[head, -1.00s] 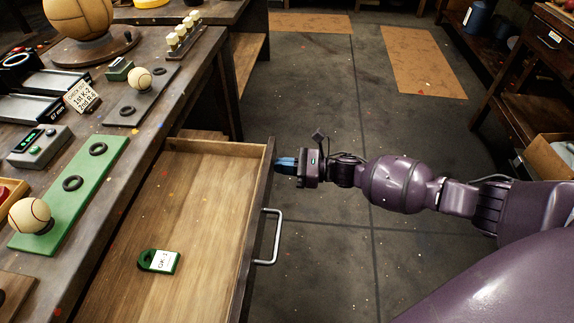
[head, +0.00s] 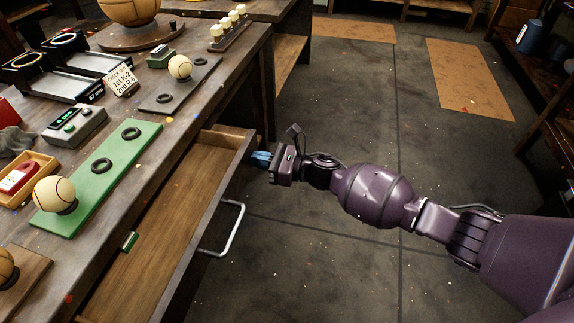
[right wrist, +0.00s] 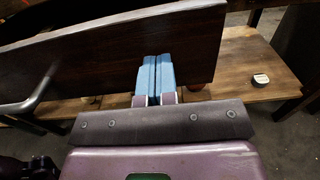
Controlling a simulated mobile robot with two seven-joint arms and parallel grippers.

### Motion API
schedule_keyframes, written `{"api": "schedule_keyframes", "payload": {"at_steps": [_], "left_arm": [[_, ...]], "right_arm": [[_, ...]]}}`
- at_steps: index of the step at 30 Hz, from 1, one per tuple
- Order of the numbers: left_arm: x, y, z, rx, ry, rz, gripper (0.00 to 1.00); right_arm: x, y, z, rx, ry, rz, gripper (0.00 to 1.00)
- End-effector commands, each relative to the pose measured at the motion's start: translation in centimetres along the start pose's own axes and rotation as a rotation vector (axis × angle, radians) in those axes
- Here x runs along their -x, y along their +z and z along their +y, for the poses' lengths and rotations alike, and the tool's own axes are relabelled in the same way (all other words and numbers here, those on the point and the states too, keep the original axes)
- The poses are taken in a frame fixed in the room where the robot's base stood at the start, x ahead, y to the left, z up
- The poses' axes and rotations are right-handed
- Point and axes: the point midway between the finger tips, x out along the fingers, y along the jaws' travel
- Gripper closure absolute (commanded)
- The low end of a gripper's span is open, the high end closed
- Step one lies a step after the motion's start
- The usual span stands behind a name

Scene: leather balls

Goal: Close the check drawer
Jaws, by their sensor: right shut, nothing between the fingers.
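The check drawer (head: 178,215) is partly open in the head view, its wooden inside showing and its metal handle (head: 232,229) on the front. A green tag (head: 129,242) lies inside, partly hidden by the table edge. My right gripper (head: 262,158) is shut and empty, its blue fingertips at the drawer front's far end. In the right wrist view the shut fingers (right wrist: 156,76) point at the dark drawer front (right wrist: 110,50) and seem to touch it, near its end. The handle also shows there at the left (right wrist: 32,98). My left gripper is not in view.
The table top holds a green board (head: 100,180) with rings and a ball, a grey device (head: 75,126), a sign card (head: 121,80) and a red item in a wooden tray (head: 22,180). The floor (head: 330,90) right of the drawer is clear.

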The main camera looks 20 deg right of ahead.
Motion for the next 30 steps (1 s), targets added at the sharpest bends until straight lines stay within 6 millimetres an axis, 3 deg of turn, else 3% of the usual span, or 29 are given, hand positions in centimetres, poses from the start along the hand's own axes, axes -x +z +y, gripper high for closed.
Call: {"api": "schedule_keyframes", "payload": {"at_steps": [1,6,15,21,30], "left_arm": [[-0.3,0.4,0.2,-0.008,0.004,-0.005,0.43],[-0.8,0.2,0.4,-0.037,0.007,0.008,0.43],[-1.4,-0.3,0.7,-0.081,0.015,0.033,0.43],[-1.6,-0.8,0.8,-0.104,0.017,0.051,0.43],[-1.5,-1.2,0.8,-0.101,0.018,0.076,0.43]], "right_arm": [[-1.6,-0.8,0.2,-0.008,0.002,0.001,1.0],[-6.2,-0.8,0.2,-0.007,0.003,0.002,1.0],[-13.0,-0.7,0.2,-0.007,0.002,0.003,1.0],[-15.7,-0.5,0.1,-0.004,0.001,0.003,1.0],[-17.2,0.0,0.0,0.0,-0.001,0.0,1.0]]}}
